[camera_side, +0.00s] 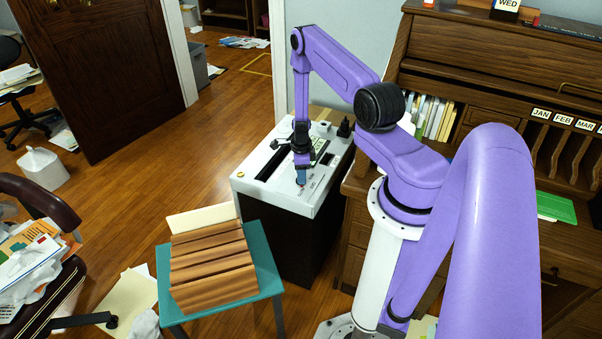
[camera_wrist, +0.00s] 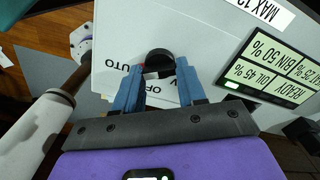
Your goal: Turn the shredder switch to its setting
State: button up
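The shredder (camera_side: 276,193) has a white top and a dark body in the side view. Its switch is a round black knob (camera_wrist: 159,62) on the pale top panel (camera_wrist: 215,30) in the wrist view. The lettering AUTO and OFF shows beside the knob, partly covered by my fingers. My gripper (camera_wrist: 160,72) points down at the panel with its two blue fingers apart, one on each side of the knob. I cannot tell whether either finger touches it. In the side view my gripper (camera_side: 301,180) is low over the shredder top and hides the knob.
A lit status display (camera_wrist: 272,72) is right of the knob. A teal stool (camera_side: 262,258) with brown folders (camera_side: 212,262) stands in front of the shredder. A wooden desk (camera_side: 480,60) is to the right. Open floor (camera_side: 150,165) lies to the left.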

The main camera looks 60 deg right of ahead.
jog(key=shift+n, duration=0.3)
jog(key=n, duration=1.1)
dwell(0.6)
jog(key=o, duration=1.1)
jog(key=shift+c, duration=0.2)
notch_tip(320, 180, up, 18)
jog(key=shift+f, duration=0.25)
